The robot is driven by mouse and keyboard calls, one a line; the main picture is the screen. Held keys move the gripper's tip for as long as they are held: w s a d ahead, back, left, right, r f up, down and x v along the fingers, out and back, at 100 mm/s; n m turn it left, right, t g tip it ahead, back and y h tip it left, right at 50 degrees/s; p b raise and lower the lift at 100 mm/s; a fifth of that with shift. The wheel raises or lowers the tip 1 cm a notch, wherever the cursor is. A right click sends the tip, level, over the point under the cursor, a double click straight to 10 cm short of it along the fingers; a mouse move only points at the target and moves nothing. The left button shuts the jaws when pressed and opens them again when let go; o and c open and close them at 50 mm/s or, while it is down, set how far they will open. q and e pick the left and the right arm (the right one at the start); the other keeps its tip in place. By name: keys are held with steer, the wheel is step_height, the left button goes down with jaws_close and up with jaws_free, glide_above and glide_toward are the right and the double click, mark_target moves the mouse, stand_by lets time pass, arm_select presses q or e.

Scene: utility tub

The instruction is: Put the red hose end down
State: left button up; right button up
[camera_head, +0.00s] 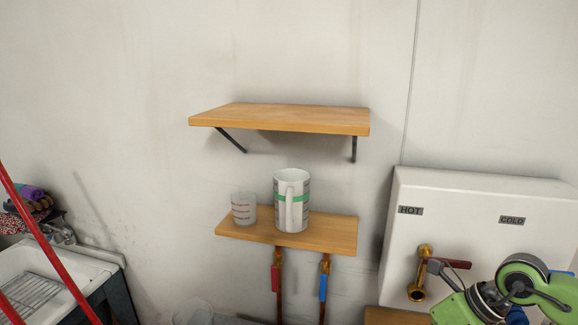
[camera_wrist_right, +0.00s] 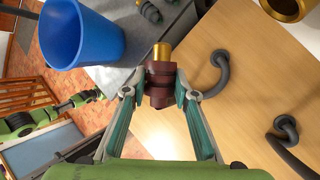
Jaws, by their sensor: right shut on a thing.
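In the right wrist view, the dark red hose end (camera_wrist_right: 160,88) with a brass tip sits between the fingers of my right gripper (camera_wrist_right: 158,98), which is shut on it. The brass tip points away from the gripper, above a light wooden surface (camera_wrist_right: 245,60). In the head view my right gripper (camera_head: 436,268) is at the lower right, in front of the white box and close to a brass fitting (camera_head: 417,290). A dark red part shows beside it there, but I cannot tell whether it is the hose end. A green arm of mine (camera_wrist_right: 40,120) shows small at the left of the wrist view; its jaws are unclear.
Curved grey pieces (camera_wrist_right: 218,68) lie on the wooden surface, and a blue bucket (camera_wrist_right: 80,35) stands beside it. In the head view, a white mug (camera_head: 291,212) and a measuring cup (camera_head: 243,208) stand on the lower shelf (camera_head: 335,234). The upper shelf (camera_head: 280,117) is empty.

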steer(key=s+a+n+g+h, duration=0.2)
steer(key=s+n+h, duration=0.3)
steer(key=n, duration=1.1)
steer(key=s+a+n+g+h, duration=0.1)
steer(key=s+n+g+h, duration=0.3)
steer(key=n, duration=1.3)
steer(key=shift+s+a+r+h, duration=0.35)
steer(key=shift+s+h, duration=0.45)
steer(key=shift+s, duration=0.35)
